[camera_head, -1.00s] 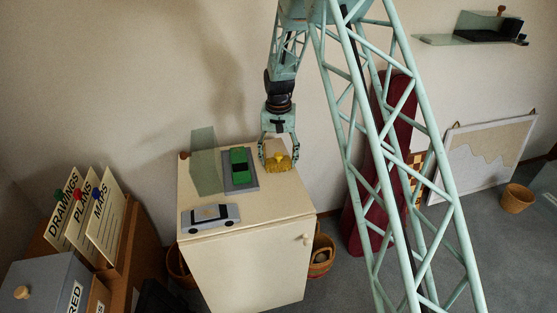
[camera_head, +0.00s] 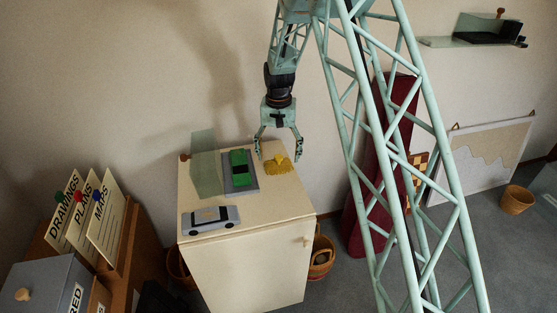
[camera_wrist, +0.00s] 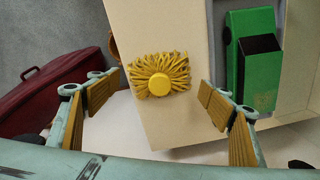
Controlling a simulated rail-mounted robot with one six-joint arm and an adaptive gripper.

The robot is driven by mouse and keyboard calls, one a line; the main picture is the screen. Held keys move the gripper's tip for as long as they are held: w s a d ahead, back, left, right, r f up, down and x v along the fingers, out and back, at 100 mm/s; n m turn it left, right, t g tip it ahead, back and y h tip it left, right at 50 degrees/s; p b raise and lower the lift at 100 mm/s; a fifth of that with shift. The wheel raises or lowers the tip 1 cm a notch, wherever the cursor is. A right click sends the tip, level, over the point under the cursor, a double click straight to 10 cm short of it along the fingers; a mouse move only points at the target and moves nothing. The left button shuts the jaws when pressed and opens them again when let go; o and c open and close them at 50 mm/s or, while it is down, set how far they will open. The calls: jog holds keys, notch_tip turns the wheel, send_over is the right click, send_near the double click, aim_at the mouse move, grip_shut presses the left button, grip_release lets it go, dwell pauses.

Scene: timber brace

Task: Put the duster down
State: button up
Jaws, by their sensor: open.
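The yellow duster (camera_head: 279,164), with a fringed head and a round yellow knob, lies on the right rear part of the cream cabinet top (camera_head: 262,200). My gripper (camera_head: 279,155) is open just above the duster and apart from it. In the wrist view the duster (camera_wrist: 159,74) lies between and beyond the two spread fingers (camera_wrist: 158,108), near the cabinet's edge. Neither finger touches it.
A green toy car (camera_head: 239,168) on a grey base and an upright glass panel (camera_head: 206,165) stand left of the duster. A grey toy car (camera_head: 209,218) lies at the front left. The cabinet top's front right is clear.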

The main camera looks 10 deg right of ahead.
aim_at(279, 157)
notch_tip(279, 157, up, 9)
jog(key=shift+f+p, duration=0.2)
jog(key=shift+p, duration=0.35)
jog(key=shift+r, duration=0.25)
dwell(0.5)
